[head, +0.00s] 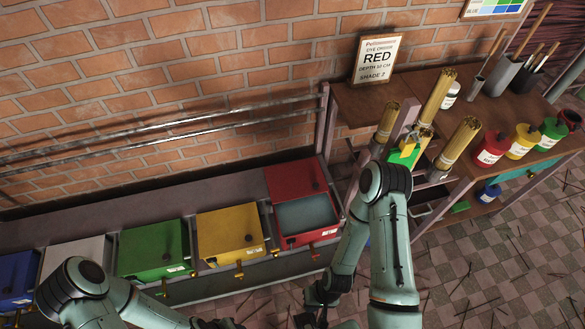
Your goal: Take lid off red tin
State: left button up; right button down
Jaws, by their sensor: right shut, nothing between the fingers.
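The red tin (490,148) stands upright on the wooden bench at the right, at the left end of a row of coloured tins. It has a pale label and a dark knob on top, and its lid looks seated. My right gripper (318,303) is low at the bottom centre, shut and empty, far left of the red tin and apart from it. My left arm comes in at the bottom left. Its gripper (216,323) is a dark shape at the bottom edge, too cut off to tell its jaws.
Yellow (521,141) and green (550,134) tins stand beside the red tin. Bundles of sticks (458,143) stand left of it, near my right elbow. Coloured vats line the wall; the red vat (303,235) is open. A RED sign (377,60) stands at the back.

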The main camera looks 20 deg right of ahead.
aim_at(498, 141)
jog(key=z, duration=2.35)
jog(key=i+l+u, duration=0.1)
jog(key=u, duration=0.25)
jog(key=i+l+u, duration=0.1)
jog(key=u, duration=0.2)
jog(key=l+u, duration=0.35)
jog(key=i+l+u, duration=0.2)
jog(key=l, duration=0.25)
jog(key=l+u, duration=0.25)
jog(key=l, duration=0.75)
jog(key=i+l+u, duration=0.15)
jog(key=l, duration=0.4)
